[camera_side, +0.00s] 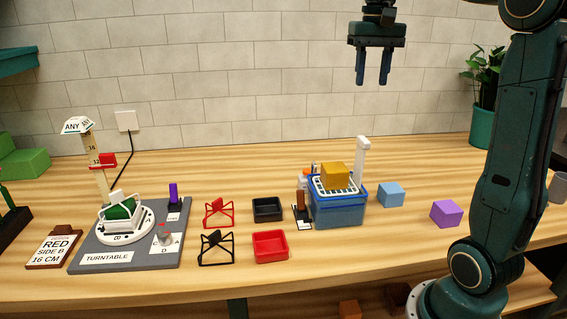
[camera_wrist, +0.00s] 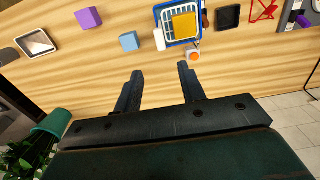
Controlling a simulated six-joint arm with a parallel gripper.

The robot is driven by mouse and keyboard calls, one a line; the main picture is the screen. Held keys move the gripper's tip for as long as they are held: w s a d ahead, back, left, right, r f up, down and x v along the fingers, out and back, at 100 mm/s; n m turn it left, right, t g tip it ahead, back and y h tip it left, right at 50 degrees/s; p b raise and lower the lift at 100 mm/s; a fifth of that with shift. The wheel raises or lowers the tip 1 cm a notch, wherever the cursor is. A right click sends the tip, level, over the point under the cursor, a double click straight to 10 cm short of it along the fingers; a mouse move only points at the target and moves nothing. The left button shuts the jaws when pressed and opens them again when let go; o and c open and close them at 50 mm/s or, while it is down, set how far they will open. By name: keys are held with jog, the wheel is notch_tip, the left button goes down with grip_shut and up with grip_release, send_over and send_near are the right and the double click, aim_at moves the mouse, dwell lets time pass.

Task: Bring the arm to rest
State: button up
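My gripper (camera_side: 373,68) hangs high above the table, in front of the tiled wall, with its fingers pointing down. The two fingers stand apart with nothing between them. In the wrist view my gripper (camera_wrist: 160,82) also shows open and empty, with bare table beyond the fingertips. It touches nothing.
Below stands a blue basket (camera_side: 338,209) with a white grid and an ochre block (camera_side: 335,175). Light blue (camera_side: 391,195) and purple (camera_side: 446,213) cubes lie to its right. A turntable (camera_side: 125,225) stands left, a potted plant (camera_side: 483,120) at back right. The air around my gripper is clear.

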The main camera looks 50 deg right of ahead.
jog(key=s+a+f+n+t, duration=0.2)
jog(key=s+a+f+n, duration=0.2)
jog(key=a, duration=0.5)
jog(key=s+a+f+n+t, duration=0.3)
jog(key=s+a+f+n, duration=0.2)
jog(key=s+a+f, duration=0.3)
jog(key=a+f, duration=0.1)
jog(key=a, duration=0.1)
jog(key=shift+a+f+t, duration=0.2)
jog(key=shift+a+t, duration=0.1)
